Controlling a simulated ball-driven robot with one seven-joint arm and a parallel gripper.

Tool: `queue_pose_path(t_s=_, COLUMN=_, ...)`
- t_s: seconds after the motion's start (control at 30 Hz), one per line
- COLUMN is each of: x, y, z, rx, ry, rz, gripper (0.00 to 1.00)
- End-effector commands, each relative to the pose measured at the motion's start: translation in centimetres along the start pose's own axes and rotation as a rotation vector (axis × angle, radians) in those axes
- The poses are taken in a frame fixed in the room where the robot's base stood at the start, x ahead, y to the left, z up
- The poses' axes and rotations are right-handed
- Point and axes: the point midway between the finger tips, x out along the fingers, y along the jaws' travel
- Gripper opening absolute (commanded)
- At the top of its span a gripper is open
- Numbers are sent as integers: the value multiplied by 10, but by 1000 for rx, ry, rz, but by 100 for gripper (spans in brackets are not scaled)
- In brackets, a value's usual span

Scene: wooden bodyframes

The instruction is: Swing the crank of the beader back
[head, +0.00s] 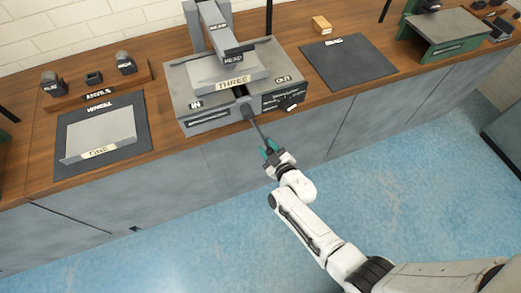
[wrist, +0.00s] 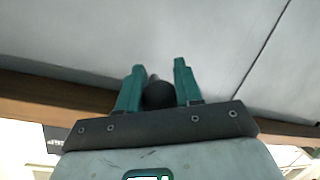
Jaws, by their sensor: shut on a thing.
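The beader (head: 181,82) is a grey machine on the wooden counter, with an arm marked HEAD (head: 214,25) above it. Its front is marked IN at the left and OUT at the right. The dark crank (head: 257,128) comes out of its front and slants down to the right, past the counter edge. My gripper (head: 269,147) is at the crank's outer end, in front of the cabinets. In the wrist view, the teal fingers of my gripper (wrist: 157,78) are closed around a dark round knob (wrist: 158,96). The fingers partly hide the crank's end in the head view.
A plate marked THREE (head: 220,70) lies on the beader. At the left are a dark mat with a plate marked ONE (head: 98,130) and a rack marked ANVILS (head: 97,96). A dark mat marked BEAD (head: 350,65) lies at the right. The blue floor (head: 130,262) in front is clear.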

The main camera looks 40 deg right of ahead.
Motion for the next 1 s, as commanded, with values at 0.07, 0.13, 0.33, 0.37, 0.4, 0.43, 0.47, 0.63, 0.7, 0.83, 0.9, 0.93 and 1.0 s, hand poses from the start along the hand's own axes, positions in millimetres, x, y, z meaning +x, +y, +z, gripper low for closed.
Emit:
queue_pose_path(t_s=0.07, x=-4, y=8, z=6, rx=-34, ry=-19, rz=5, gripper=0)
queue_pose_path(t_s=0.13, x=-5, y=15, z=7, rx=-70, ry=-25, rz=10, gripper=0)
queue_pose_path(t_s=0.33, x=-9, y=35, z=9, rx=-165, ry=-45, rz=25, gripper=0)
queue_pose_path(t_s=0.37, x=-9, y=38, z=9, rx=-179, ry=-48, rz=28, gripper=0)
queue_pose_path(t_s=0.4, x=-10, y=41, z=9, rx=-200, ry=-51, rz=31, gripper=0)
queue_pose_path(t_s=0.43, x=-11, y=44, z=9, rx=-214, ry=-54, rz=33, gripper=0)
queue_pose_path(t_s=0.47, x=-11, y=47, z=9, rx=-228, ry=-57, rz=35, gripper=0)
queue_pose_path(t_s=0.63, x=-15, y=64, z=8, rx=-310, ry=-74, rz=48, gripper=0)
queue_pose_path(t_s=0.7, x=-16, y=71, z=8, rx=-344, ry=-80, rz=53, gripper=0)
queue_pose_path(t_s=0.83, x=-19, y=82, z=6, rx=-401, ry=-91, rz=62, gripper=0)
queue_pose_path(t_s=0.9, x=-20, y=87, z=5, rx=-430, ry=-97, rz=66, gripper=0)
queue_pose_path(t_s=0.93, x=-20, y=90, z=4, rx=-442, ry=-99, rz=68, gripper=0)
queue_pose_path(t_s=1.0, x=-22, y=94, z=3, rx=-467, ry=-104, rz=72, gripper=0)
